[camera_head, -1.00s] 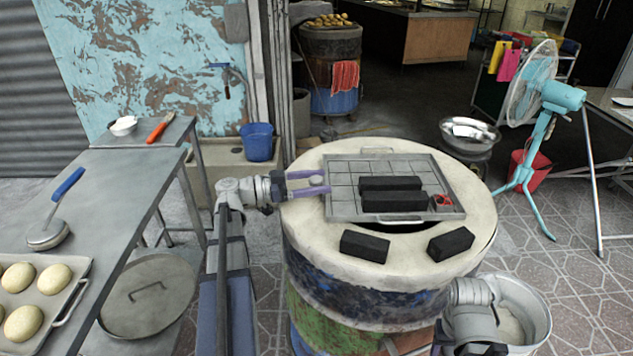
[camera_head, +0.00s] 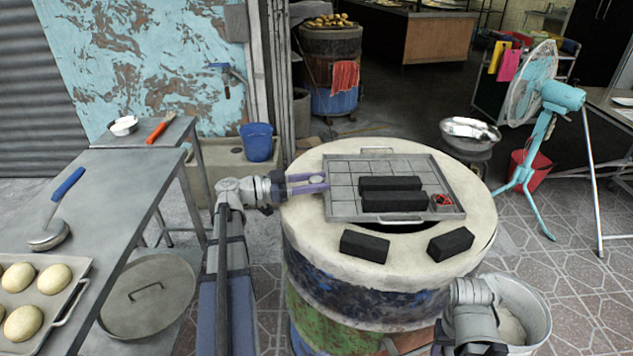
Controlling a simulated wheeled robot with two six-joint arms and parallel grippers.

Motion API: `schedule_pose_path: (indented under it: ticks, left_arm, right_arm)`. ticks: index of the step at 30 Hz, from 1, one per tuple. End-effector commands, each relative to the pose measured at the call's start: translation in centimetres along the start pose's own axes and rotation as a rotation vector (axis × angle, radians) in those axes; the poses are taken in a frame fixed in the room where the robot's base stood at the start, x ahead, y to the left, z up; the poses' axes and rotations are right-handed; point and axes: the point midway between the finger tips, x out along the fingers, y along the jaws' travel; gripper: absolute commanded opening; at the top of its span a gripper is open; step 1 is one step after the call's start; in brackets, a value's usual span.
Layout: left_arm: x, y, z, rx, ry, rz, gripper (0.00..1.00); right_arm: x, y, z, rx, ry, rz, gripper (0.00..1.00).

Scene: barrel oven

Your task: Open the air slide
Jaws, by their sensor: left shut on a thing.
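A barrel oven (camera_head: 370,285) with a pale round top stands in the middle. On its top lies a flat metal tray (camera_head: 345,209) with a raised rim and a grid of square tiles. No part is clearly recognisable as the air slide. My left gripper (camera_head: 323,182) is at the tray's left edge, its purple fingers close together. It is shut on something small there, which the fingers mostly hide. My right arm shows only partly at the lower right, in front of the barrel; its fingers are not visible.
Two black bricks (camera_head: 390,183) lie on the tray, with a small red item (camera_head: 442,200) beside them. Two more black bricks (camera_head: 364,246) lie on the front rim. A metal table (camera_head: 115,215) stands left, a bucket (camera_head: 527,312) right, a teal fan (camera_head: 545,120) behind.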

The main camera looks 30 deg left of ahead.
Motion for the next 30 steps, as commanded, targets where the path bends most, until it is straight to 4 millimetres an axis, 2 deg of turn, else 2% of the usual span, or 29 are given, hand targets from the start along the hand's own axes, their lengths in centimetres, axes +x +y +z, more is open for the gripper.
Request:
schedule_pose_path:
  ticks: [25,30]
  left_arm:
    - [0.0,0.0,0.0,0.0,0.0,0.0,0.0]
    - [0.2,-1.6,0.0,0.0,0.0,0.0,0.0]
  right_arm:
    - [0.0,0.0,0.0,0.0,0.0,0.0,0.6]
    - [0.0,0.0,0.0,0.0,0.0,0.0,0.6]
